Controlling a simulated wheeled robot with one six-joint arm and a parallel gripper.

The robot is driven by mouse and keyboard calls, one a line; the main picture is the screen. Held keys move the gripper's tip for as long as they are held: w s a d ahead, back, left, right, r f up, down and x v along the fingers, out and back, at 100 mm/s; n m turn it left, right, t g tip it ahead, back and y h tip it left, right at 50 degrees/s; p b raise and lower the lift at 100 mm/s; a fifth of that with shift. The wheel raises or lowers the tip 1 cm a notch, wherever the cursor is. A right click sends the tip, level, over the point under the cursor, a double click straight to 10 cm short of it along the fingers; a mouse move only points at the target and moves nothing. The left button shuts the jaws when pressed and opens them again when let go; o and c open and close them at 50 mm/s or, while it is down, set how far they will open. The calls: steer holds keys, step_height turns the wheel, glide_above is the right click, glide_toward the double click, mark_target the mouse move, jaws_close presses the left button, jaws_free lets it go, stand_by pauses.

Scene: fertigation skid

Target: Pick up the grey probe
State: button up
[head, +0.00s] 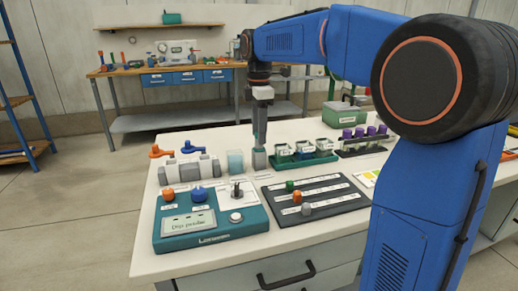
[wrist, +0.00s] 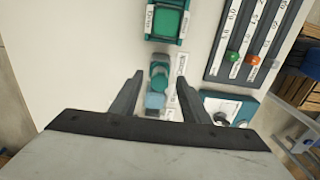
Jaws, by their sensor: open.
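My gripper (head: 260,143) points straight down over the white bench, its fingers apart. A small upright grey piece (head: 259,160), which looks like the grey probe or its holder, stands right beneath it. In the wrist view, my gripper (wrist: 160,80) has one finger on each side of a round teal-topped piece (wrist: 159,78), probably the same thing seen from above. I cannot tell whether the fingers touch it.
A pale blue translucent beaker (head: 235,162) stands close on the left. A green rack of jars (head: 284,160) is close on the right. In front are a teal console (head: 183,243) reading "Dip probe" and a dark slider panel (head: 335,200). A valve manifold (head: 190,172) stands further left.

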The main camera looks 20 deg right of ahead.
mark_target(259, 150)
steer(key=shift+f, duration=1.3)
steer(key=shift+c, duration=0.7)
jaws_close()
